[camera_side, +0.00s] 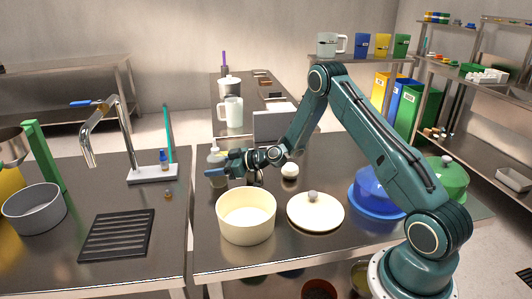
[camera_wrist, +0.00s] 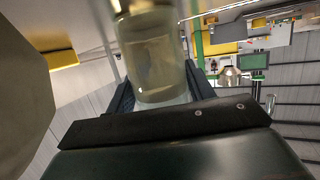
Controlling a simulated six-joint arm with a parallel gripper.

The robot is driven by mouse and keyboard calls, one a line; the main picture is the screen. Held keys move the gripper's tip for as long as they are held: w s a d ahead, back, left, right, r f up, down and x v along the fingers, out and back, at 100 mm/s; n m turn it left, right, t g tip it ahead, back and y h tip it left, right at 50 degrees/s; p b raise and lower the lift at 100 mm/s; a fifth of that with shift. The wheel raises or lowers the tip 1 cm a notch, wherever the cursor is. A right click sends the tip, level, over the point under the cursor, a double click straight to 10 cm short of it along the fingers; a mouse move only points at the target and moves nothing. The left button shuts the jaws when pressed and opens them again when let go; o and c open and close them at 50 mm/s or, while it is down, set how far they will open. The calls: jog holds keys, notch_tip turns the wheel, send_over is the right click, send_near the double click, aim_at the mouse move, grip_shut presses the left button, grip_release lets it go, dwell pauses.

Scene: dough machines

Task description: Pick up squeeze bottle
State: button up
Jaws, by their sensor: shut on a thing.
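The squeeze bottle (camera_side: 215,156) is a pale, translucent bottle at the back of the counter, left of my gripper, in the side view. My gripper (camera_side: 216,174) reaches it from the right and is shut on it around its lower part. In the wrist view the bottle (camera_wrist: 152,58) fills the upper middle as a see-through yellowish cylinder, between the dark fingers of my gripper (camera_wrist: 160,95). The bottle looks roughly upright in the side view. Whether its base touches the counter is hidden by my gripper.
A cream pot (camera_side: 246,216) stands in front of my gripper, with a cream lid (camera_side: 316,212) to its right. A small white jar (camera_side: 290,171) sits behind the lid. A faucet (camera_side: 125,140) rises on the left counter.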

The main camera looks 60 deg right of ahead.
jog(key=shift+r, duration=0.1)
notch_tip(320, 180, up, 20)
dwell(0.9)
jog(key=shift+o, duration=0.3)
jog(key=shift+s, duration=0.15)
